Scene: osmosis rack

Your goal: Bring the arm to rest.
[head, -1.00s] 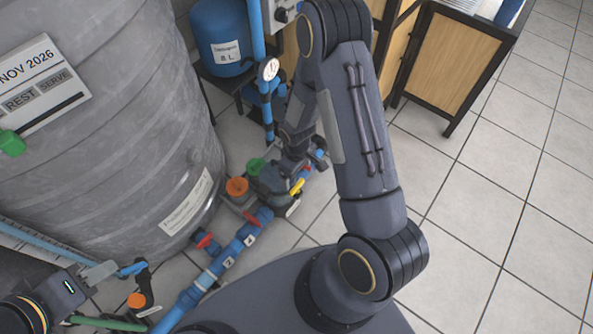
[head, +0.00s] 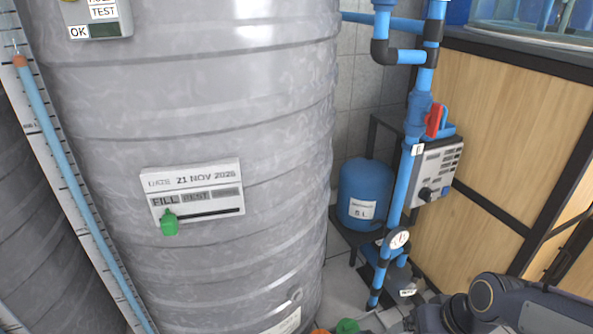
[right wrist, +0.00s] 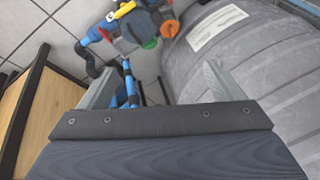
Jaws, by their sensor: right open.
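My right arm (head: 490,302) enters the head view at the lower right corner, bent low in front of the wooden cabinet. Its fingers cannot be made out there. In the right wrist view my right gripper (right wrist: 157,72) is open, its two pale grey fingers wide apart with nothing between them. Beyond the fingers are the blue pipe (right wrist: 93,37), a green cap (right wrist: 149,43), an orange cap (right wrist: 170,28) and a yellow handle (right wrist: 124,9). My left gripper is not in view.
A large grey tank (head: 200,110) fills the left of the head view, with a date card (head: 195,190) and green clip (head: 169,222). A blue vessel (head: 365,193), gauge (head: 398,239) and control box (head: 436,172) stand beside the wooden cabinet (head: 490,130).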

